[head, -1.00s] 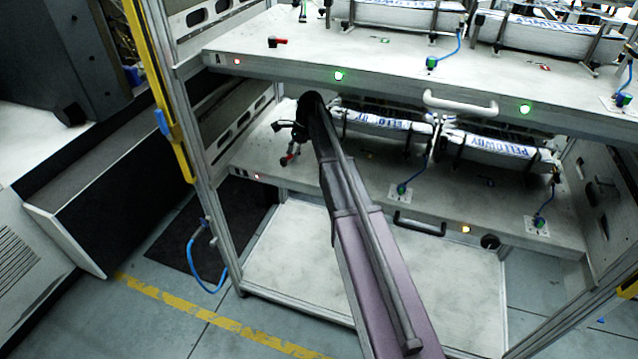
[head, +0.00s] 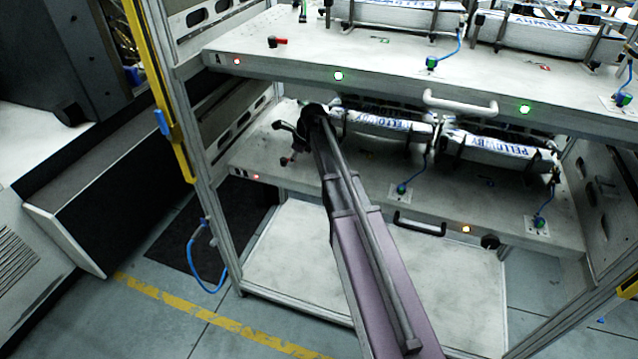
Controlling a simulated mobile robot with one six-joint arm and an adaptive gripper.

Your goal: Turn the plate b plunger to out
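A small plunger with a dark body and a bit of red (head: 286,160) stands at the left end of the lower shelf plate (head: 350,177). A similar plunger with a red handle (head: 278,42) is on the left of the upper shelf plate (head: 300,59). I cannot read which plate is b. My gripper (head: 287,135) is over the left part of the lower plate, just above the lower plunger. It is small and dark, partly hidden by my own arm, so I cannot tell whether its fingers are open or whether they touch the plunger.
The upper plate overhangs the gripper. A black handle (head: 420,225) and a white handle (head: 460,103) stick out in front. A frame post (head: 190,160) stands at left.

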